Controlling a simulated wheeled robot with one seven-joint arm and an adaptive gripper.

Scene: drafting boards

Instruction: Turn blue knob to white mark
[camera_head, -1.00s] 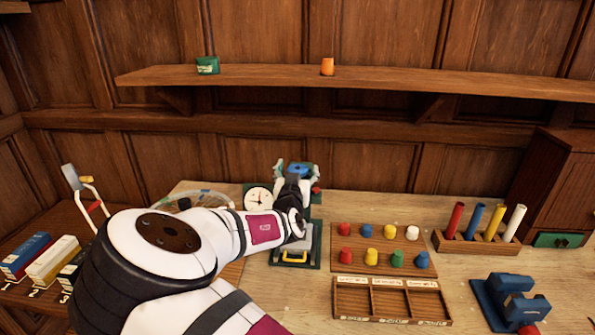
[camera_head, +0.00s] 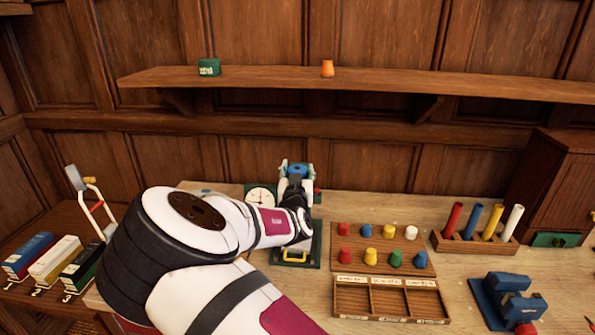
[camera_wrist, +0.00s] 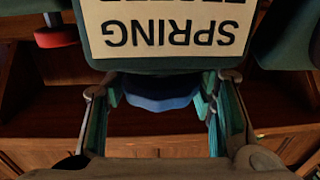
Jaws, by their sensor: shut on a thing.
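The blue knob (camera_head: 297,168) is at the top of a green device by the back of the desk. In the wrist view, the knob (camera_wrist: 156,92) sits between my fingers, partly hidden below an upside-down label (camera_wrist: 170,25) reading SPRING. My gripper (camera_head: 297,172) is shut on the knob, one finger on each side; its fingers also show in the wrist view (camera_wrist: 160,100). A white round dial (camera_head: 261,198) with a needle is left of my gripper. I cannot make out the white mark.
A red part (camera_head: 317,191) is just right of my gripper. A peg board (camera_head: 385,262), a wooden tray (camera_head: 390,282) and a blue device (camera_head: 512,298) stand to the right. A shelf (camera_head: 420,85) runs above on the wall.

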